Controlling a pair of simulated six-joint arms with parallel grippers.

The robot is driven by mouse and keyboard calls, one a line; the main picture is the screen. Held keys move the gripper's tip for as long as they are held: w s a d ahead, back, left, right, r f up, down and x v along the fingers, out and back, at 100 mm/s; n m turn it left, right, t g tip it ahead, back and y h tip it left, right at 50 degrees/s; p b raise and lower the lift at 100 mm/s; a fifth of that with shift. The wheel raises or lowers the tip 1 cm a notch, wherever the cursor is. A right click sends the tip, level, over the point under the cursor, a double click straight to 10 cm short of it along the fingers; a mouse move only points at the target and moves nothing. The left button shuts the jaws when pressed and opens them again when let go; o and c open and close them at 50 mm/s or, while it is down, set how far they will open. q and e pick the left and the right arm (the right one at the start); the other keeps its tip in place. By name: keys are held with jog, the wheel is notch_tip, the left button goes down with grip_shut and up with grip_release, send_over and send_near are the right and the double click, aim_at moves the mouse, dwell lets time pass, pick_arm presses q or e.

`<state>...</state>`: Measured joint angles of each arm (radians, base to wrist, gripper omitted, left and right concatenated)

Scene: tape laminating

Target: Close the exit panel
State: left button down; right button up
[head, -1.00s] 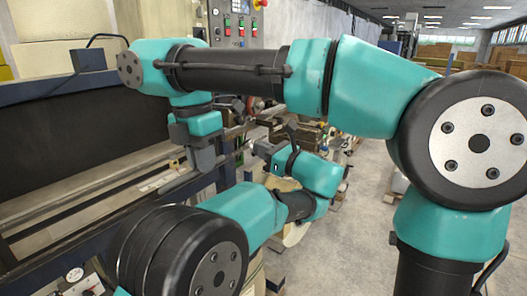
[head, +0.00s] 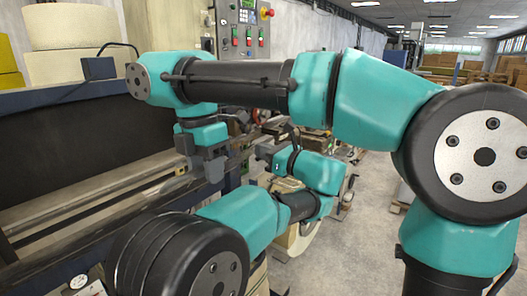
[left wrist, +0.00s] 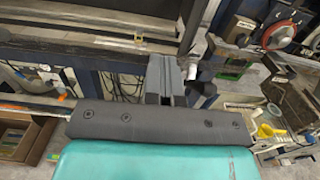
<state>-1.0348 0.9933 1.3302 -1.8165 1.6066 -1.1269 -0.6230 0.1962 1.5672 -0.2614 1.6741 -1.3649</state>
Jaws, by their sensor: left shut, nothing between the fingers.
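A large dark panel (head: 70,141) fills the machine front at the left of the head view. I cannot tell surely whether it is the exit panel. Pale metal bars (head: 95,205) run below it. My right gripper (head: 208,168) points down beside the right end of these bars; its fingertips are not clear. My left gripper (head: 262,153) is to the right of it, pointing left toward the machine. In the left wrist view the left gripper's fingers (left wrist: 171,80) are together and empty, in front of the machine's blue frame (left wrist: 105,55).
A control box (head: 240,30) with coloured buttons stands at the back. Machine parts (left wrist: 265,45) crowd the right of the left wrist view. Open floor (head: 340,245) lies to the right in the head view.

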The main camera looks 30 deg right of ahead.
pick_arm(q)
jog(key=shift+w+f, duration=0.1)
jog(key=shift+f, duration=0.1)
pick_arm(e)
jog(key=shift+r, duration=0.15)
jog(key=shift+w+a+r, duration=0.1)
jog(key=shift+w+r, duration=0.05)
jog(key=shift+r, duration=1.65)
jog(key=shift+w+a+r, duration=0.1)
jog(key=shift+w+r, duration=0.05)
jog(key=shift+r, duration=1.65)
pick_arm(q)
jog(key=v, duration=1.2)
jog(key=shift+r, duration=0.1)
